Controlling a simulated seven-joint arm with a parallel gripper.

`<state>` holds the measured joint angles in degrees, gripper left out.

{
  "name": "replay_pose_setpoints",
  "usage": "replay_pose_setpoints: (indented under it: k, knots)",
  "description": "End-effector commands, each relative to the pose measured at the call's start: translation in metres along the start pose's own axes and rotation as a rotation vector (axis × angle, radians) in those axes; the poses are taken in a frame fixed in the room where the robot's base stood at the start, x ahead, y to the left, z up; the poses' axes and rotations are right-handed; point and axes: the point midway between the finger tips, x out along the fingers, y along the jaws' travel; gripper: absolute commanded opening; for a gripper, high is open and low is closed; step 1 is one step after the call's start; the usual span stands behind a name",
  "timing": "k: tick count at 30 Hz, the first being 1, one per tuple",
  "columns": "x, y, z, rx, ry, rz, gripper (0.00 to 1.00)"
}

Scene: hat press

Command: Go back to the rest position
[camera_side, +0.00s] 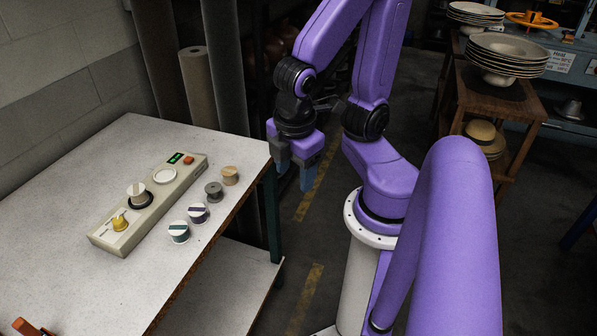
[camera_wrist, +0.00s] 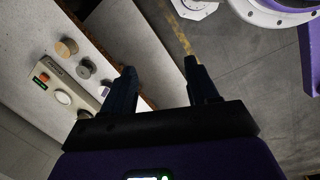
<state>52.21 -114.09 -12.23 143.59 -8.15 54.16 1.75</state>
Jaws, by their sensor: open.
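My gripper (camera_side: 296,165) hangs in the air just past the right edge of the table, pointing down, near the table's far corner. In the wrist view my gripper (camera_wrist: 160,80) has its two dark fingers well apart, with nothing between them. It is open and empty. The floor and the table's edge show beyond the fingertips. My gripper touches nothing that I can see.
The white table (camera_side: 100,180) bears a beige press panel (camera_side: 150,203) with a green display. Several spools, including a wooden one (camera_side: 230,175) and a grey one (camera_side: 213,191), stand beside it. A wooden trolley (camera_side: 490,100) with plates stands at the right.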

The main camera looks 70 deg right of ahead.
Motion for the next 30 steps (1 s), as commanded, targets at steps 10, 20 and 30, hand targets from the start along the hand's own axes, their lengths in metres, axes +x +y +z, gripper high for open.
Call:
replay_pose_setpoints:
  k: [10,20,30]
  knots:
    - [-0.020,-0.024,-0.014,0.041,0.130,-0.115,0.59]
    - [-0.019,-0.023,-0.013,0.042,0.127,-0.113,0.59]
    - [-0.019,-0.023,-0.013,0.042,0.127,-0.113,0.59]
